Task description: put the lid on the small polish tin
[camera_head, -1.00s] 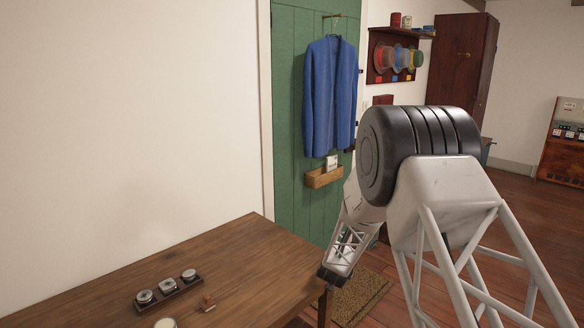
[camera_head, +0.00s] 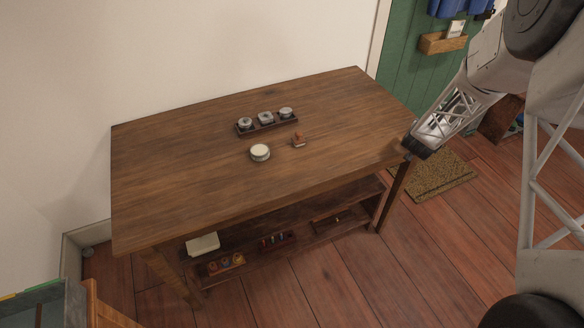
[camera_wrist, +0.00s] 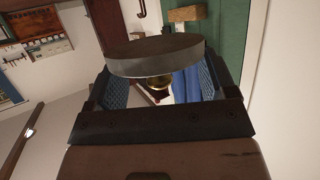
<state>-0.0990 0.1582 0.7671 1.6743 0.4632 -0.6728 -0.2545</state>
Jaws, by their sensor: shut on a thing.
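My gripper (camera_head: 415,148) is beside the right end of the wooden table, small and dark in the head view. In the wrist view its two textured pads stand either side of a round lid (camera_wrist: 155,58) with a dark flat face and a grey metal rim. A brass knob (camera_wrist: 158,82) shows on the lid between the pads, and the gripper is shut on the lid. I cannot make out the lid in the head view. A round, pale-topped tin (camera_head: 260,153) stands alone on the table, left of the gripper; it looks like the small polish tin.
A dark tray (camera_head: 270,127) with three small round containers stands behind the tin on the table (camera_head: 180,185). A small reddish-brown object (camera_head: 299,140) lies right of the tin. The table is otherwise clear. Its lower shelf holds several items. A doormat (camera_head: 440,175) lies beyond the right end.

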